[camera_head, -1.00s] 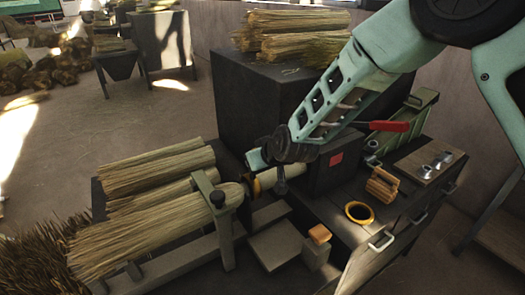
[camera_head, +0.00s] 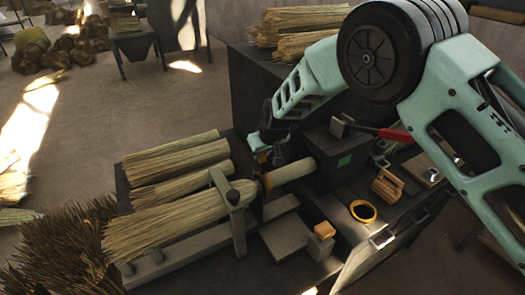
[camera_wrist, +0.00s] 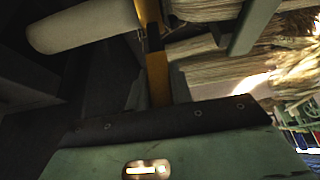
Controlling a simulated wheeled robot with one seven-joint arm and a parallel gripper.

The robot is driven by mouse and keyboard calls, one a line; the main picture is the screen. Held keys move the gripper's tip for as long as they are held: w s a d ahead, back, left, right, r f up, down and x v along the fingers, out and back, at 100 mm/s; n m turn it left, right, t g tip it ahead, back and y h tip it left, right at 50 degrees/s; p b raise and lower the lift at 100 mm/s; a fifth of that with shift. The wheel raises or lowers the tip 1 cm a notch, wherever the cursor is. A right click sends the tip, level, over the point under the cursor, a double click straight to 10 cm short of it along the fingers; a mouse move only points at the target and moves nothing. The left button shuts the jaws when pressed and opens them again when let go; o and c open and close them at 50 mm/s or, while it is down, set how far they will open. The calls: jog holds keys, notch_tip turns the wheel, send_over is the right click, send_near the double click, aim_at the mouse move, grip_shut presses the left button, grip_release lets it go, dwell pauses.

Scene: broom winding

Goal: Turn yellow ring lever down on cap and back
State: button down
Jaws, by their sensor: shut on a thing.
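The yellow ring (camera_head: 266,183) sits around the broom's neck, where the bound straw meets the pale wooden handle (camera_head: 292,171). Its yellow lever rises toward my gripper (camera_head: 262,152), which is shut on it just above the handle. In the wrist view, the yellow lever (camera_wrist: 156,75) with a dark band runs down to my gripper (camera_wrist: 160,108). The grip contact is hidden behind the near finger. The broom's straw head (camera_head: 175,222) lies in the grey clamp. I cannot make out the cap apart from the ring.
A dark machine box (camera_head: 325,160) with a green square (camera_head: 344,161) and a red-handled lever (camera_head: 394,135) stands right of the handle. A loose yellow ring (camera_head: 362,211), a wooden block (camera_head: 387,186) and an orange-topped block (camera_head: 323,231) lie on the bench. Straw bundles (camera_head: 180,165) lie behind the broom.

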jog(key=c, duration=1.2)
grip_release()
jog(key=shift+w+a, duration=0.1)
jog(key=shift+c, duration=0.2)
jog(key=b+v, duration=0.5)
jog(key=v, duration=1.2)
jog(key=shift+s, duration=0.2)
jog(key=shift+r, duration=0.1)
jog(key=s+d+f+g, duration=0.1)
jog(key=s+d, duration=0.4)
jog(key=s, duration=0.6)
jog(key=s+d+f+g+h+b, duration=0.1)
jog(key=s+d, duration=0.4)
jog(key=s, duration=0.6)
jog(key=s+d+f+n+g+h+b, duration=0.1)
jog(key=s+d, duration=0.5)
jog(key=s, duration=0.6)
jog(key=shift+f+g, duration=0.7)
jog(key=shift+f, duration=0.1)
